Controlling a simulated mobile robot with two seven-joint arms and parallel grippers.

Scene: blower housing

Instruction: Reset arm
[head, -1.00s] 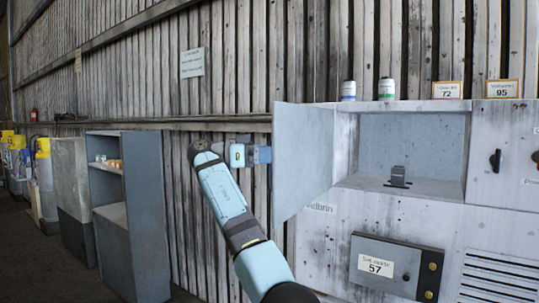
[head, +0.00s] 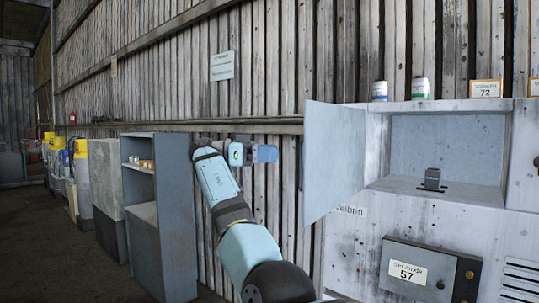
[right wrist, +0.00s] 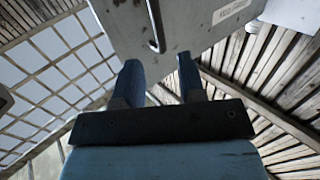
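My right arm rises from the bottom middle of the head view and bends over. Its gripper (head: 266,153) points right, left of the open grey cabinet door (head: 334,160), with a gap between them in the picture. In the right wrist view, the two blue fingers (right wrist: 159,72) stand apart with nothing held between them. A grey panel (right wrist: 185,25) with a slot shows beyond them. My left gripper is not in view.
The grey cabinet's open compartment (head: 445,145) holds a dark lever-like part (head: 432,178). Two small jars (head: 380,91) (head: 420,88) stand on top. A grey shelf unit (head: 178,230) stands left of my arm. Open floor (head: 45,250) lies at far left.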

